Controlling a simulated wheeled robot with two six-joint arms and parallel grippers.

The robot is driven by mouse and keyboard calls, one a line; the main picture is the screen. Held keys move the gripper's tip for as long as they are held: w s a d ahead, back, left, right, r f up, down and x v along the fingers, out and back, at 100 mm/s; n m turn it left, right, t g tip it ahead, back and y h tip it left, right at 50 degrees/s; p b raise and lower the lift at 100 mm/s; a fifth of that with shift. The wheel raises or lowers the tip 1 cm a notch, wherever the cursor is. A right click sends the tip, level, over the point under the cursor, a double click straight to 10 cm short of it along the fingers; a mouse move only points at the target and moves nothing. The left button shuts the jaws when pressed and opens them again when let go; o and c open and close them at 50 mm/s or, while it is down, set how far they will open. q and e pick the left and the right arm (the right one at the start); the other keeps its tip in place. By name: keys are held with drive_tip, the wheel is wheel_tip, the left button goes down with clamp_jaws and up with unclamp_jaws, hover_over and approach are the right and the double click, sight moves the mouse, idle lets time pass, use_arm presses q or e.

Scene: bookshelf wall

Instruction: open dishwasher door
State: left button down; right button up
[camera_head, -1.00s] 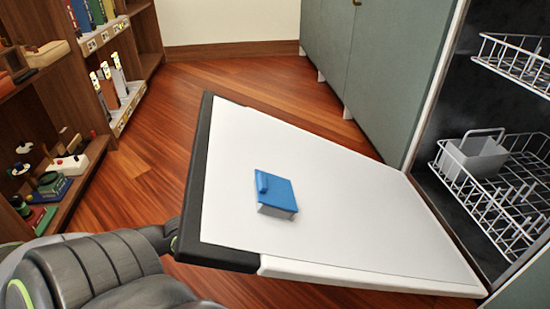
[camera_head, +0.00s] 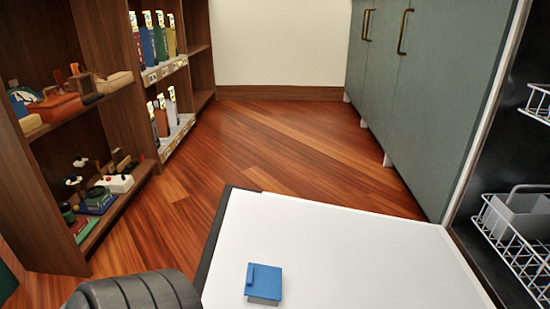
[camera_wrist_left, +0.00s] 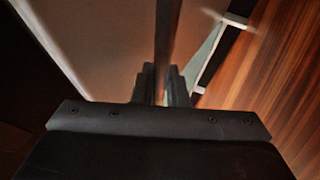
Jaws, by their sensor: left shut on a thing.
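The dishwasher door (camera_head: 330,245) is swung down and out from the dishwasher (camera_head: 480,165). Its white inner face points up, with a dark strip (camera_head: 213,240) along its outer end and a blue-lidded compartment (camera_head: 264,281) on the panel. The near part of the door is below the frame. In the left wrist view, my left gripper (camera_wrist_left: 163,82) is shut on a dark, narrow part of the door (camera_wrist_left: 166,35). In the head view only my left arm shows, at the lower left; its gripper is hidden. My right gripper is in neither view.
White wire racks (camera_head: 520,235) sit inside the dishwasher, the lower holding a grey basket (camera_head: 522,212). Grey-green cabinets (camera_head: 430,110) stand behind. A wooden bookshelf (camera_head: 60,210) with several small items is at left. Wooden floor (camera_head: 270,140) between them is clear.

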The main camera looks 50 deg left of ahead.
use_arm(q)
drive_tip(key=shift+s+d+f, duration=0.1)
drive_tip(key=shift+s+f, duration=0.1)
drive_tip(key=shift+f, duration=0.4)
drive_tip(key=shift+s+d+f, duration=0.1)
drive_tip(key=shift+s+f, duration=0.1)
drive_tip(key=shift+f, duration=0.35)
drive_tip(key=c, duration=1.5)
unclamp_jaws()
drive_tip(key=shift+r, duration=0.1)
drive_tip(key=shift+o, duration=0.2)
drive_tip(key=p+v, duration=0.3)
drive_tip(key=v, duration=1.4)
drive_tip(key=shift+s+p, duration=0.2)
drive_tip(key=shift+p, duration=0.15)
